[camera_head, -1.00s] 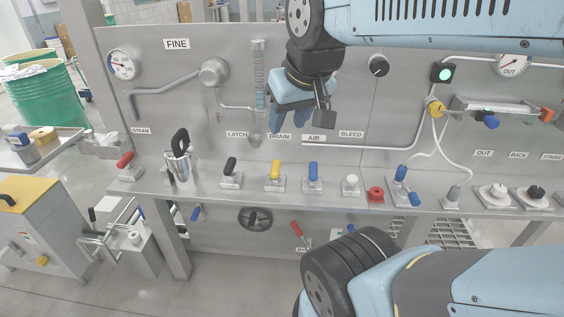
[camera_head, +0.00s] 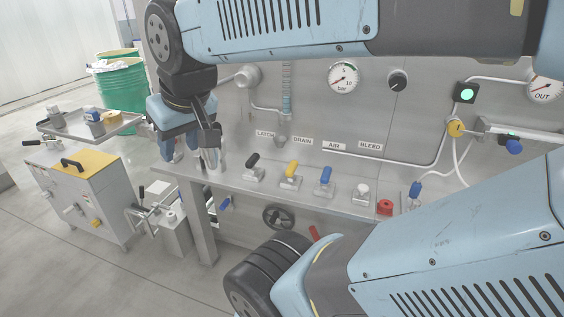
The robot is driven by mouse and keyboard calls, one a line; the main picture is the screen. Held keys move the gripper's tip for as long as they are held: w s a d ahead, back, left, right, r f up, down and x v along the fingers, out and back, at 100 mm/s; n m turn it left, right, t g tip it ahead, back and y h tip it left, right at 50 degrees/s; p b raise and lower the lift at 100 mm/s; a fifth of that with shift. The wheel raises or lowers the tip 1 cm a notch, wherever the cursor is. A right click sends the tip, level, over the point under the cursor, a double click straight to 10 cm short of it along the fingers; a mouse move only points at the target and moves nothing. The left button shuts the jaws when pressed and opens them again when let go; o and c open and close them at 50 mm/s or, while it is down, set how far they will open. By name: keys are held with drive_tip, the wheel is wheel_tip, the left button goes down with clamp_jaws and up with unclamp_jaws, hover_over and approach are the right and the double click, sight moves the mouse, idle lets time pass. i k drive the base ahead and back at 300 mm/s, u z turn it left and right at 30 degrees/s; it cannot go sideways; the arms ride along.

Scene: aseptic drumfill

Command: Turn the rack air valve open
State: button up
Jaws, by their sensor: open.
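A lever with a blue handle (camera_head: 326,175) stands upright on a small base on the bench, below the AIR label (camera_head: 334,146) on the steel panel. It looks like the air valve. My gripper (camera_head: 190,148) is open and empty, pointing down at the left end of the bench. It is well left of the blue lever and apart from it. It partly hides a shiny metal cup and the panel's left part. A round gauge (camera_head: 343,78) marked bar is on the panel above the AIR label.
A black lever (camera_head: 253,166) and a yellow lever (camera_head: 291,169) stand left of the blue one. A white knob (camera_head: 362,189) and a red button (camera_head: 385,207) are to its right. A cart (camera_head: 82,190) and green drum (camera_head: 122,92) are at left. Floor is clear at lower left.

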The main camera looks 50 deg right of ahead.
sight(325, 177)
drive_tip(key=u, duration=0.05)
drive_tip(key=k, duration=1.55)
drive_tip(key=z, duration=1.6)
drive_tip(key=i, duration=1)
drive_tip(key=u, duration=0.05)
